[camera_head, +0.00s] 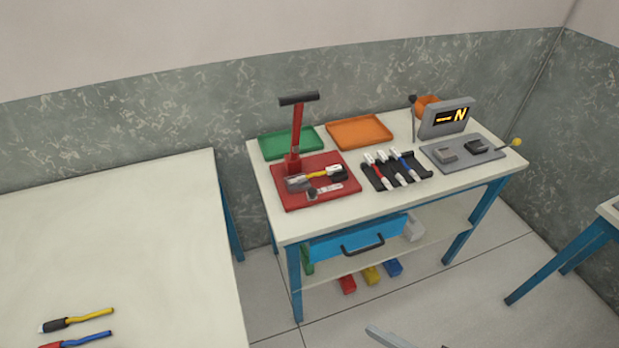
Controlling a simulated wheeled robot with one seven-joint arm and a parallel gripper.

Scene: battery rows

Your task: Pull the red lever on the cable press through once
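The cable press has a red base plate (290,203) and stands at the left of the small blue-legged table. Its red lever (299,127) stands nearly upright at the back left of the plate, with a black crossbar handle (299,98) on top. A cable piece with a yellow middle (322,176) and a black end lies across the press, by grey metal parts (298,183). A second small grey and white piece (324,190) sits in front of it. I cannot make out my gripper, and nothing is seen touching the lever.
Behind the press are a green tray (290,142) and an orange tray (360,132). To its right are a dark rack (396,177) of cables and a grey device with a display (446,118). A pale table (110,240) stands left; a grey part shows at the bottom edge.

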